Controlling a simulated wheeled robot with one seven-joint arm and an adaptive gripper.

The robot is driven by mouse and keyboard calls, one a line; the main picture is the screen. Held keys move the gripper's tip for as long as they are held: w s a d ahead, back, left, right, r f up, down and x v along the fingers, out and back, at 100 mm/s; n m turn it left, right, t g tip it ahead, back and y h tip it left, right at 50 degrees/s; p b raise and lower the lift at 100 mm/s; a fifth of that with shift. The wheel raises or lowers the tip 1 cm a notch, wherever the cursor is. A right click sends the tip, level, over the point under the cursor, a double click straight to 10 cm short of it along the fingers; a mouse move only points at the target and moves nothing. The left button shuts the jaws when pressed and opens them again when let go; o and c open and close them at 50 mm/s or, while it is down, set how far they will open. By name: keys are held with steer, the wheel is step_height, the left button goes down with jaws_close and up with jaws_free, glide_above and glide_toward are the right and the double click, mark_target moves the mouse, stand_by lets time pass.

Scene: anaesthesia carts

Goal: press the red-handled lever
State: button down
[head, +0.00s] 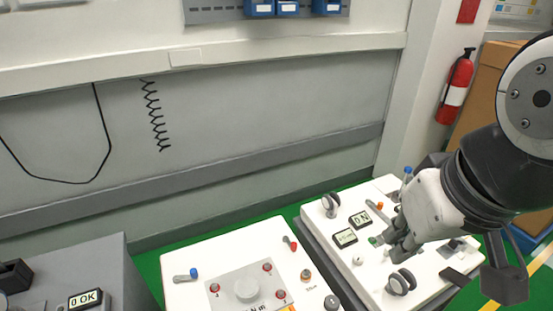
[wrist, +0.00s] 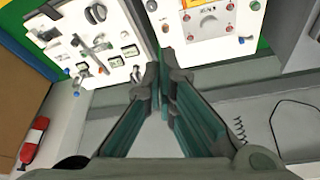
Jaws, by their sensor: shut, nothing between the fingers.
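The red-handled lever (head: 290,243) sits near the back right of the middle white cart top, its red end raised on a short stem. My gripper (head: 398,248) is to the right of the lever, over the right-hand white cart, and apart from the lever. Its fingers (wrist: 160,62) are shut and empty. My arm hides part of the right-hand cart.
The middle cart also bears a blue-handled lever (head: 188,275) and a panel with a pale knob (head: 246,289) and red terminals. The right cart (head: 345,270) carries displays, knobs and casters. A dark grey cart (head: 85,262) stands at left. A wall runs behind.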

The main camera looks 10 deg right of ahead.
steer(key=w+d+f+m+g+y+b, duration=0.15)
steer(key=w+f+m+b, duration=0.25)
steer(key=w+f+b, duration=0.6)
steer(key=w+d+f+m+g+y+b, duration=0.1)
steer(key=w+f+m+g+y+b, duration=0.35)
steer(key=w, duration=0.95)
steer(key=w+d+f+m+y+b, duration=0.1)
steer(key=w+d+f+m+b, duration=0.2)
steer(key=f, duration=0.7)
steer(key=w+d+f+m+t+y+b, duration=0.1)
steer(key=w+d+f+m+b, duration=0.2)
steer(key=w+f, duration=0.4)
steer(key=w+d+f+m+y+b, duration=0.1)
steer(key=w+d+f+m+b, duration=0.2)
steer(key=f, duration=1)
steer(key=w+b, duration=0.1)
steer(key=w, duration=0.2)
steer(key=shift+d, duration=0.1)
steer(key=b, duration=0.5)
glide_toward(289, 242)
steer(key=shift+s+a+f, duration=0.2)
steer(key=shift+s+f, duration=0.85)
steer(key=shift+s, duration=0.1)
steer(key=shift+s+a+f, duration=0.2)
steer(key=shift+s+f, duration=0.85)
steer(key=shift+s, duration=0.05)
